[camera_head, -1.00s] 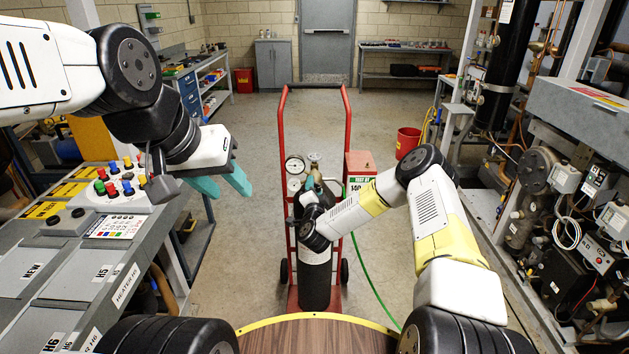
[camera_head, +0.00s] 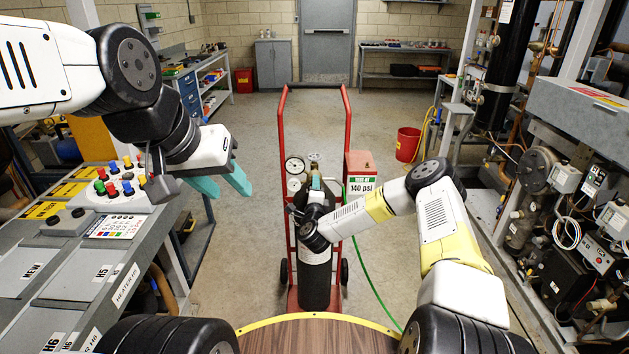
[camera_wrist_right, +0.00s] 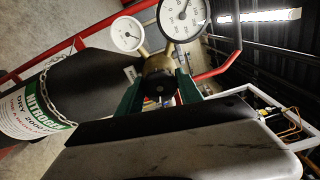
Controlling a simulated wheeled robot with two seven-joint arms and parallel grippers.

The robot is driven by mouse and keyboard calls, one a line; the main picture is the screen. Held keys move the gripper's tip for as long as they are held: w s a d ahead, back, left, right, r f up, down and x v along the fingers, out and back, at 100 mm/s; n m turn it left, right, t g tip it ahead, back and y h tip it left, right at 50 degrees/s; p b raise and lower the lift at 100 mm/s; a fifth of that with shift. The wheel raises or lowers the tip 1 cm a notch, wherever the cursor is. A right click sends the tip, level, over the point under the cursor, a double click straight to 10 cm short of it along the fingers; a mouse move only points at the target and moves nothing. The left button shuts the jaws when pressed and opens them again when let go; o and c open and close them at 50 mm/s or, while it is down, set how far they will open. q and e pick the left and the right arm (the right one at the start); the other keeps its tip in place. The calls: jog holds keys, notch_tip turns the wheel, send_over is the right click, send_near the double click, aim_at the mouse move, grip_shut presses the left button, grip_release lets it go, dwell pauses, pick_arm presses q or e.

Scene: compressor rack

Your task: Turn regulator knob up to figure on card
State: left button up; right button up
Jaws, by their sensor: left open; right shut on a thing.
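The regulator sits on top of a black nitrogen cylinder (camera_head: 315,285) on a red hand truck. Its two white dial gauges show in the right wrist view, one larger (camera_wrist_right: 183,15) and one smaller (camera_wrist_right: 127,34); I cannot read their figures. The black regulator knob (camera_wrist_right: 157,82) lies between the green fingers of my right gripper (camera_wrist_right: 158,92), which is shut on it. In the head view my right wrist hides the knob. My left gripper (camera_head: 222,183) is open and empty, left of the truck.
The red hand truck (camera_head: 348,120) stands upright around the cylinder. A green hose (camera_head: 372,280) runs from the regulator over the floor. A grey control panel (camera_head: 80,255) is at left, compressor equipment (camera_head: 570,260) at right. The floor behind the truck is mostly clear.

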jog(key=shift+f, duration=0.1)
dwell(0.4)
jog(key=o, duration=1.4)
jog(key=s, duration=0.8)
jog(key=shift+w, duration=0.1)
